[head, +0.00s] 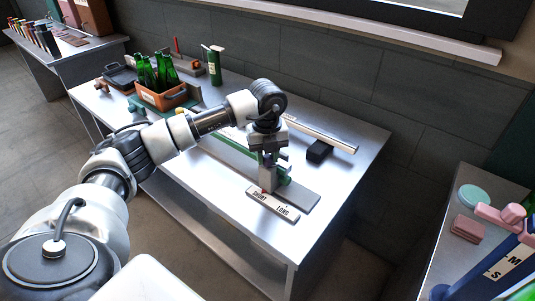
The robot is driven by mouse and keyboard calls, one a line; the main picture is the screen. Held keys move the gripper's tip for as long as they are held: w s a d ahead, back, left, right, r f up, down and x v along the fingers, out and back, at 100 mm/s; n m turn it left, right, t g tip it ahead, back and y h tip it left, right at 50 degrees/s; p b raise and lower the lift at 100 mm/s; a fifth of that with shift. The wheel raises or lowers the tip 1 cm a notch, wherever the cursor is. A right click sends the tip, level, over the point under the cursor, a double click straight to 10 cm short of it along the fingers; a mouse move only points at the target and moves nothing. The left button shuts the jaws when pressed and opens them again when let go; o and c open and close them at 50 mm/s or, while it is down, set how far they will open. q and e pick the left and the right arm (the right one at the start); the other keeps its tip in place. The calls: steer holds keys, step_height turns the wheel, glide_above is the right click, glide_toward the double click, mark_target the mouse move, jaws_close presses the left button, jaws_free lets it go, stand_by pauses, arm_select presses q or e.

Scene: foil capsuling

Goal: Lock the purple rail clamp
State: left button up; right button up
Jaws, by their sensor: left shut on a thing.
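A white label plate (273,205) reading SHORT and LONG lies just in front of the fixture. My right gripper is not in view.
An orange crate (150,99) of green bottles and a green cylinder (215,66) stand toward the back left. The table's right end (350,185) is clear.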

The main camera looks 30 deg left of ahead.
mark_target(266, 156)
arm_select(q)
steer(key=n, duration=0.3)
steer(key=shift+r+n, duration=0.1)
steer(key=shift+n, duration=0.3)
steer(key=shift+s+n+p, duration=0.1)
steer(key=shift+n+p, duration=0.45)
steer(key=shift+n, duration=1.35)
steer(key=shift+a, duration=0.1)
steer(key=o, duration=0.9)
step_height(266, 156, up, 11)
steer(key=shift+f+b, duration=0.15)
steer(key=shift+b, duration=0.6)
